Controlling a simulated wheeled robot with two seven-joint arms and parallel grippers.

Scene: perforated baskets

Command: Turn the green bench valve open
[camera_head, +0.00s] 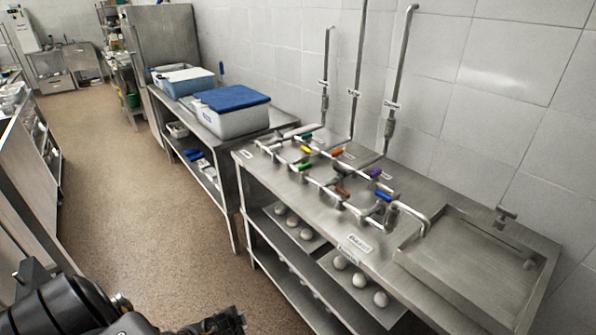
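A steel bench (440,190) stands at the right, with a network of metal pipes and valves on its top. A valve with a bright green handle (304,167) sits on the front side of the pipes, near the middle of the network. A second handle, teal green (306,136), is further back. Whether either valve is open is too small to tell. My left arm comes in at the bottom left, and the dark end of my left gripper (224,321) shows at the bottom edge, well apart from the valves. Its fingers are mostly cut off. My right gripper is out of view.
Yellow (306,150), orange (337,152), brown (342,192), purple (376,174) and blue (384,196) handles crowd around. Vertical pipes rise along the wall. A sink (470,262) is at the right. A second bench holds a blue-lidded box (232,110). The floor (150,190) at left is clear.

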